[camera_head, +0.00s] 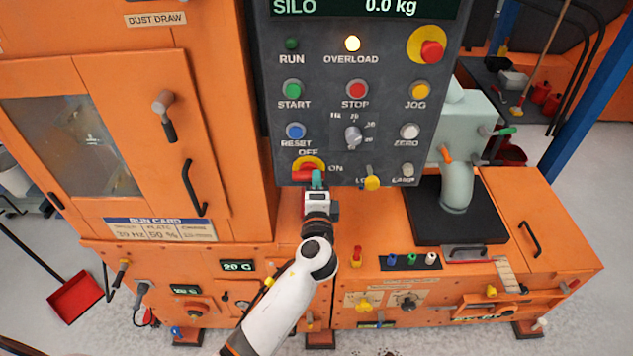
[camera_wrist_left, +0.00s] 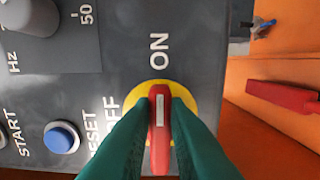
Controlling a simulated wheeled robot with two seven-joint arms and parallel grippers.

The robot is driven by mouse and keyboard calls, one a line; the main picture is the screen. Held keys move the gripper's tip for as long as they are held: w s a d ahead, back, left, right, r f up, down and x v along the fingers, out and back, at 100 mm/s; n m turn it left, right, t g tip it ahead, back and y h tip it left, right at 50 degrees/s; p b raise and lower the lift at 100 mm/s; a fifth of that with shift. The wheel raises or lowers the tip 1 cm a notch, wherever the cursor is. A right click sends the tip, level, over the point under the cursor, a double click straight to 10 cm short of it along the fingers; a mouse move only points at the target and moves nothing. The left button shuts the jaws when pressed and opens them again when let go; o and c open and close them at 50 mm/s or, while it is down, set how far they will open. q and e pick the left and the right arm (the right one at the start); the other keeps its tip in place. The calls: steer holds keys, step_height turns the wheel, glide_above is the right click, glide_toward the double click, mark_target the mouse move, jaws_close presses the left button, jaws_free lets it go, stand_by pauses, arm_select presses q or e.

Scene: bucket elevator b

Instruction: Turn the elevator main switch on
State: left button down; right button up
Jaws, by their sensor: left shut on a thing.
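The main switch is a red handle on a yellow disc (camera_head: 305,163), low on the left of the grey control panel. OFF is printed above it and ON to its right. In the left wrist view the red handle (camera_wrist_left: 160,108) stands upright on the yellow disc (camera_wrist_left: 186,95), and its white-marked end points toward ON. My left gripper (camera_head: 317,181) is at the switch; its green fingers (camera_wrist_left: 160,130) are shut on the handle from both sides. They hide part of the disc and of the word OFF. My right gripper is not in view.
The panel has a blue RESET button (camera_head: 295,131), a grey Hz knob (camera_head: 353,136) and a lit OVERLOAD lamp (camera_head: 352,43) close by. The orange cabinet (camera_head: 256,200) stands to the left.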

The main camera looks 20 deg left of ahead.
arm_select(q)
steer(key=shift+f, duration=0.1)
stand_by(0.3)
steer(key=c, duration=1.4)
jaws_free()
steer(key=b+v, duration=0.3)
steer(key=v, duration=0.9)
steer(key=shift+b, duration=0.4)
